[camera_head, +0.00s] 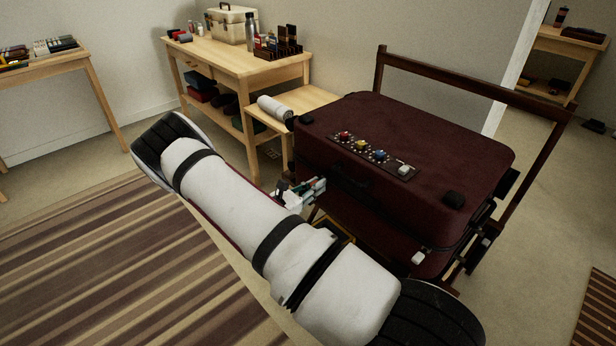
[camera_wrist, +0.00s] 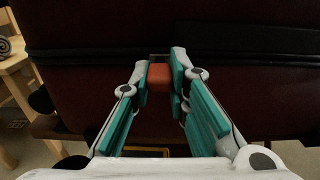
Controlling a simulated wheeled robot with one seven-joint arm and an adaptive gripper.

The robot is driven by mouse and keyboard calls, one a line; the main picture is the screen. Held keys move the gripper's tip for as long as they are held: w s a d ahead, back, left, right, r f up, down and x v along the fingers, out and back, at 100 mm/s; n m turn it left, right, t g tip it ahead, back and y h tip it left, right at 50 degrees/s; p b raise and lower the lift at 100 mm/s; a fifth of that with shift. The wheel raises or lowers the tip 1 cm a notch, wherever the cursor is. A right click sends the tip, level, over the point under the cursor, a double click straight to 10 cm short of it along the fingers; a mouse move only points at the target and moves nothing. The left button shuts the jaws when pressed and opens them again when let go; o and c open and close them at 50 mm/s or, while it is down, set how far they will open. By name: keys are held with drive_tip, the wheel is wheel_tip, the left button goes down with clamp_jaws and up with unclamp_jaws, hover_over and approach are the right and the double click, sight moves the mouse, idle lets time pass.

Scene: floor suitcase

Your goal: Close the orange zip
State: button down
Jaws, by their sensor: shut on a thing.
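The dark red suitcase (camera_head: 440,135) rests on a dark wooden stand, and its side fills much of the wrist view (camera_wrist: 240,100). The orange zip (camera_wrist: 160,77) shows as a small block against the suitcase side. My gripper (camera_wrist: 160,70) has its two teal-padded fingers on either side of it, shut on it. In the head view my gripper (camera_head: 312,188) is at the suitcase's left side, partly hidden by my white arm. The orange zip cannot be made out there.
A row of coloured knobs (camera_head: 361,146) sits on the suitcase top. The stand's rail (camera_head: 480,86) rises behind it. A low wooden table (camera_head: 305,103) with a grey roll (camera_head: 274,108) is close behind my gripper. A workbench (camera_head: 220,57) stands farther left. A striped rug (camera_head: 100,260) covers open floor.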

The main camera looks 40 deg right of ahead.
drive_tip(key=shift+s+f, duration=0.15)
drive_tip(key=shift+s, duration=0.15)
drive_tip(key=c, duration=1.5)
unclamp_jaws()
drive_tip(key=shift+a, duration=0.1)
drive_tip(key=shift+w+a, duration=0.1)
drive_tip(key=shift+a, duration=0.05)
drive_tip(key=a, duration=1.1)
drive_tip(key=shift+s+a, duration=0.25)
drive_tip(key=shift+a, duration=0.1)
drive_tip(key=shift+r, duration=0.2)
